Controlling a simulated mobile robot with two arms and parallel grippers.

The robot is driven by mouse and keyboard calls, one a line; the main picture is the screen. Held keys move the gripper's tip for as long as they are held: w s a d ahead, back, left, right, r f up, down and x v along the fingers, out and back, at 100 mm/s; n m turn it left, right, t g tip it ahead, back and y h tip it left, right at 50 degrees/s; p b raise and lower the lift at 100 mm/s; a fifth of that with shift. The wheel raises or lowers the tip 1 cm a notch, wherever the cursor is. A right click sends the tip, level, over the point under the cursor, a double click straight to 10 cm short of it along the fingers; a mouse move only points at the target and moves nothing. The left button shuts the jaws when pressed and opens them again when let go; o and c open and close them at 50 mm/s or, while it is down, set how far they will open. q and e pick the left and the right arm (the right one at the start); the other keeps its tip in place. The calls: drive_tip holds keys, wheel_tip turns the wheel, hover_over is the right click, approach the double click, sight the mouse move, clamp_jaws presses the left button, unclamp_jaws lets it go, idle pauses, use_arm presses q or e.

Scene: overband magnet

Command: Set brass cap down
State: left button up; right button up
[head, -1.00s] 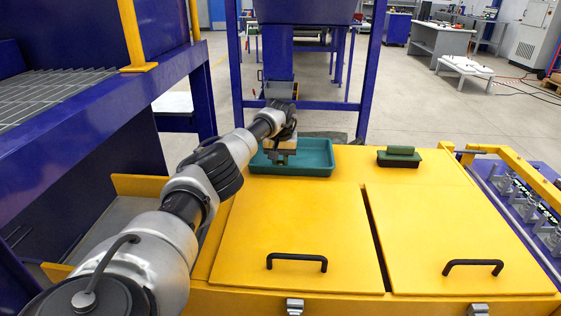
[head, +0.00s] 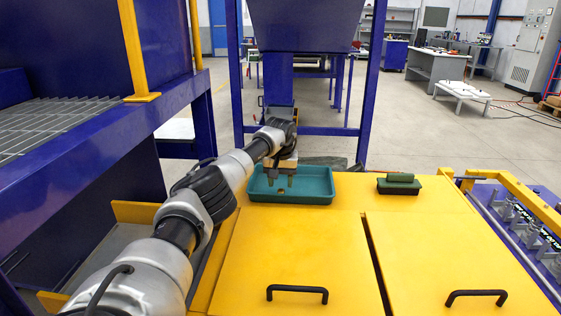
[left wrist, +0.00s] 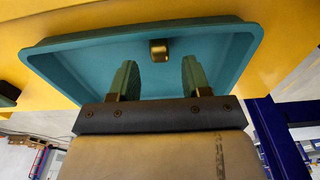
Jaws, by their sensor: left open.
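The small brass cap (left wrist: 158,50) lies on the floor of the teal tray (left wrist: 95,45) in the left wrist view, close to the tray's upper wall there. In the head view the cap (head: 281,190) is a tiny spot inside the tray (head: 319,200). My left gripper (left wrist: 159,75) is open and empty over the tray; its two green-padded fingers are spread, and the cap sits apart from them, just beyond the gap. In the head view the same gripper (head: 280,183) points down over the tray. My right gripper is in neither view.
The tray stands on a yellow cabinet top (head: 290,245) with two black handles. A dark green block-shaped item (head: 400,184) stands to the right of the tray. Blue frame posts rise behind, and a blue structure with a grating (head: 60,125) is at the left.

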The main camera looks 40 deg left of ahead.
use_arm(q)
wheel_tip(320, 180, up, 9)
drive_tip(key=p, duration=0.1)
drive_tip(key=shift+s+d, duration=0.3)
drive_tip(key=shift+s, duration=0.1)
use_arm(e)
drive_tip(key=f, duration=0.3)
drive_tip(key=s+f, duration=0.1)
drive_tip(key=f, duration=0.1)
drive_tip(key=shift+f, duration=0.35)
